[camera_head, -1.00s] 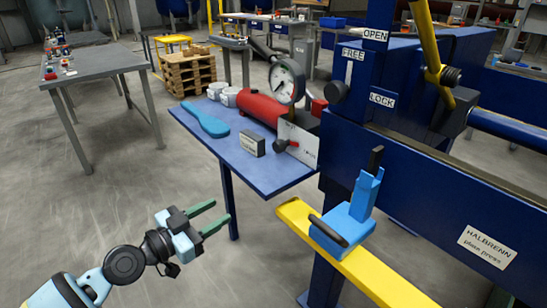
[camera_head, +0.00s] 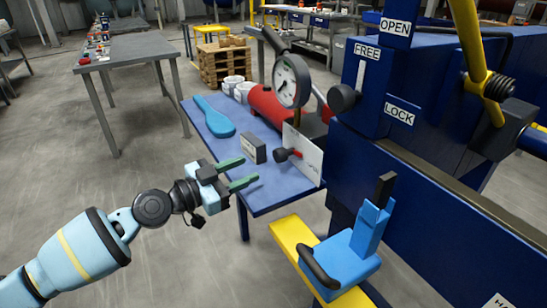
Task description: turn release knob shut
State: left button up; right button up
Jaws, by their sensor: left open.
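The release knob, a dark knob with a red pointer (camera_head: 285,154), sits on a white plate (camera_head: 306,155) at the front of the red pump cylinder (camera_head: 272,106). A round gauge (camera_head: 291,80) stands above the pump. My left gripper (camera_head: 243,171) is open and empty, its two green fingers pointing right toward the knob. In the picture it lies to the left of the knob and apart from it, over the front part of the blue table. My right gripper does not show.
The blue table (camera_head: 222,152) also bears a blue paddle (camera_head: 214,117), a small dark labelled block (camera_head: 252,149) and white cups (camera_head: 235,84). A blue tool with a black handle (camera_head: 348,250) sits on a yellow bar (camera_head: 289,233). The blue press (camera_head: 440,215) fills the right.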

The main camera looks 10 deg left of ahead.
aim_at(276, 156)
pick_arm(q)
jog(key=shift+x, duration=3.9)
jog(key=c, duration=0.7)
